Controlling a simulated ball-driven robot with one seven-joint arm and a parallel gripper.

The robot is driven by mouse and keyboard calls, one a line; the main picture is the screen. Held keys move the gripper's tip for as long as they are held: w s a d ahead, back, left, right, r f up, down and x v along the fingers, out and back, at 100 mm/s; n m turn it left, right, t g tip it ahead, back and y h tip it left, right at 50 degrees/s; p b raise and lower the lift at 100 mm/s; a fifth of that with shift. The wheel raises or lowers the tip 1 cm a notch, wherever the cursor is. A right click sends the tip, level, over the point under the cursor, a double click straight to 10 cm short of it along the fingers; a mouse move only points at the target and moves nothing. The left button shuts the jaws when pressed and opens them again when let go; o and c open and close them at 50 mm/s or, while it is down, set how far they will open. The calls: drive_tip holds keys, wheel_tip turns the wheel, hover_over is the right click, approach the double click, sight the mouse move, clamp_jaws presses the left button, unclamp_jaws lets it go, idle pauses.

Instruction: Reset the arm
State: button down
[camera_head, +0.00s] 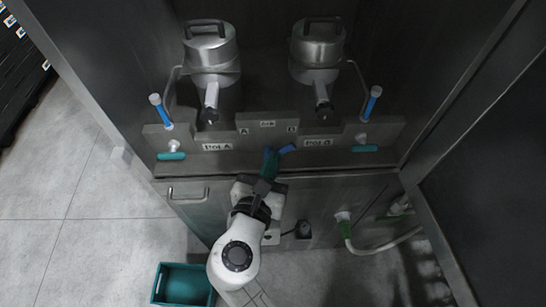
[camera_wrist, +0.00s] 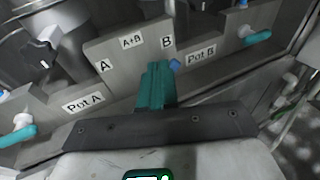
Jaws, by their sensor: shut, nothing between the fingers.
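My arm reaches up from the bottom of the head view to the front of the washer. My gripper (camera_head: 270,158) has teal fingers, shut and empty, in front of the panel below the A, A+B and B labels. In the wrist view the gripper (camera_wrist: 156,75) points at the panel between the A and B labels. A blue handle (camera_head: 287,149) shows just right of the fingertips; its tip (camera_wrist: 174,66) is near the B label in the wrist view. The fingers hide the rest of it, and I cannot tell whether they touch it.
Two steel pots (camera_head: 211,50) (camera_head: 318,48) stand behind the panel. A teal crate (camera_head: 183,285) sits on the floor. Open floor (camera_head: 90,240) lies left; a dark door (camera_head: 490,190) stands right.

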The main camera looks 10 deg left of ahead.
drive_tip(key=shift+d, duration=0.1)
drive_tip(key=s+d+f+m+g+h+b, duration=0.1)
drive_tip(key=s+d+f+m+g, duration=0.15)
drive_tip(key=d+f+m, duration=0.5)
drive_tip(key=s+d+f+m+g+h+b, duration=0.15)
drive_tip(key=d+m+g, duration=0.3)
drive_tip(key=d, duration=0.65)
drive_tip(key=s+d+f+m+g+h+b, duration=0.1)
drive_tip(key=s+d+f+m+g, duration=0.1)
drive_tip(key=d+f+m, duration=0.6)
drive_tip(key=s+d+f+m+g+y+b, duration=0.1)
drive_tip(key=s+d+f+m+g+y, duration=0.1)
drive_tip(key=s+m, duration=0.6)
drive_tip(key=s+d+f+m+g+y+b, duration=0.1)
drive_tip(key=s+d+f+m+g+y, duration=0.1)
drive_tip(key=s+d+m, duration=0.4)
drive_tip(key=s+f+m+g, duration=0.1)
drive_tip(key=s+m+g, duration=0.1)
drive_tip(key=s, duration=0.2)
drive_tip(key=shift+d, duration=0.2)
drive_tip(key=shift+y, duration=0.25)
